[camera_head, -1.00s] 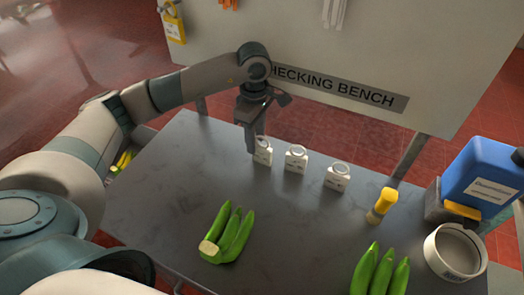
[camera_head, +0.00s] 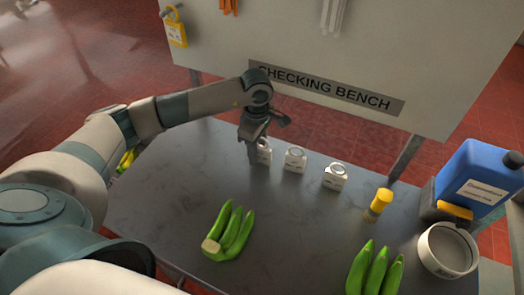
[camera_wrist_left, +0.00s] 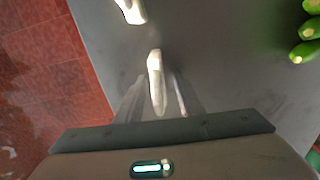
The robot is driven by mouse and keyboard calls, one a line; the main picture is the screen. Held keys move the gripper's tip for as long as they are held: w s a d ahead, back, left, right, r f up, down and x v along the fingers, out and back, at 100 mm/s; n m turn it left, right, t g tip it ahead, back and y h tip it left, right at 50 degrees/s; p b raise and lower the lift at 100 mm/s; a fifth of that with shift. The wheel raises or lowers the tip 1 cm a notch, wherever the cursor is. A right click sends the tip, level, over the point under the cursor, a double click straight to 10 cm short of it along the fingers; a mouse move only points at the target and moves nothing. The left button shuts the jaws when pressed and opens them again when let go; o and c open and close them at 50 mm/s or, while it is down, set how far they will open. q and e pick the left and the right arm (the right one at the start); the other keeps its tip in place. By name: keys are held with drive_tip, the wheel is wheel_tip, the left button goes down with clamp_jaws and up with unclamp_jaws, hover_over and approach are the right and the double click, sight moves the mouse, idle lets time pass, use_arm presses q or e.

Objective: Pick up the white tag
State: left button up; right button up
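Three small white tags with rings on top stand in a row on the grey bench (camera_head: 190,230): a left one (camera_head: 265,152), a middle one (camera_head: 295,159) and a right one (camera_head: 334,177). My left gripper (camera_head: 253,160) points down at the left tag and partly covers it in the head view. In the left wrist view, my left gripper (camera_wrist_left: 158,100) has its fingers apart, with a white tag (camera_wrist_left: 155,75) seen edge-on between them. I cannot tell whether the fingers touch it. Another white tag (camera_wrist_left: 131,10) shows at the top edge. My right gripper is not in view.
Green bananas (camera_head: 230,235) lie at the front, with another bunch (camera_head: 375,272) to the right. The sign board (camera_head: 340,60) rises behind the bench.

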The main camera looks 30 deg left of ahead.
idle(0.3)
use_arm(q)
clamp_jaws()
drive_tip(key=shift+r, duration=0.15)
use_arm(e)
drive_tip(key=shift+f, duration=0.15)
